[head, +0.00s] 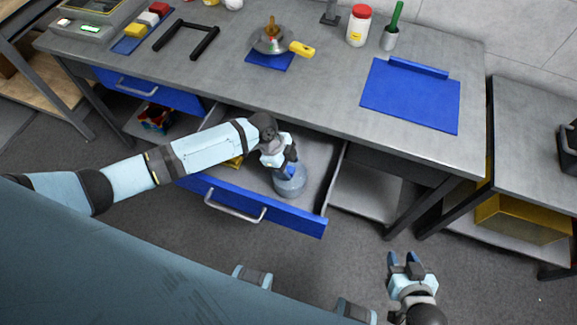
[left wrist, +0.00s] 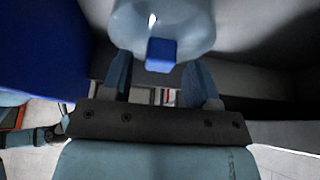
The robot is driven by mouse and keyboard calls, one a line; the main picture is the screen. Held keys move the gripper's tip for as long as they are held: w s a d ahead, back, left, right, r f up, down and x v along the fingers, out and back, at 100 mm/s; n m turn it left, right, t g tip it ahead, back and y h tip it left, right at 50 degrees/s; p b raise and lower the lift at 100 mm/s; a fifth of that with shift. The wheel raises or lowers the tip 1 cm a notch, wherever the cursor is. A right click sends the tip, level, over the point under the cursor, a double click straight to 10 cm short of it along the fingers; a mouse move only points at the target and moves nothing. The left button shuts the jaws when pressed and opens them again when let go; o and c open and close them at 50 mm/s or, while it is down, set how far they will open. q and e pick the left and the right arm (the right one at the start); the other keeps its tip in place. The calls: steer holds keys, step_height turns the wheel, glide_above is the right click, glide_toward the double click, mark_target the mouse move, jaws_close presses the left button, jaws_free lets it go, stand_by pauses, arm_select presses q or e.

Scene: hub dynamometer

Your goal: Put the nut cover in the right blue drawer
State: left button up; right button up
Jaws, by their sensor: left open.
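The nut cover (head: 289,185), a pale translucent blue piece with a blue knob, is inside the open right blue drawer (head: 245,208), near its front. My left gripper (head: 287,163) is directly over it. In the left wrist view, the cover (left wrist: 190,25) and its blue knob (left wrist: 161,54) show at the fingertips of my open left gripper (left wrist: 160,75). The fingers stand apart on either side of the knob. My right gripper (head: 404,258) is open and empty, low over the floor, right of the drawer.
A yellow item (head: 235,162) lies in the drawer, partly behind my left arm. On the grey workbench (head: 330,85) are a blue mat (head: 410,100), a red-lidded jar (head: 359,27), a green-handled tool in a cup (head: 391,35) and a yellow-handled tool (head: 301,49).

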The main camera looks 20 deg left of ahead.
arm_select(q)
steer(key=v, duration=1.1)
steer(key=shift+s, duration=0.1)
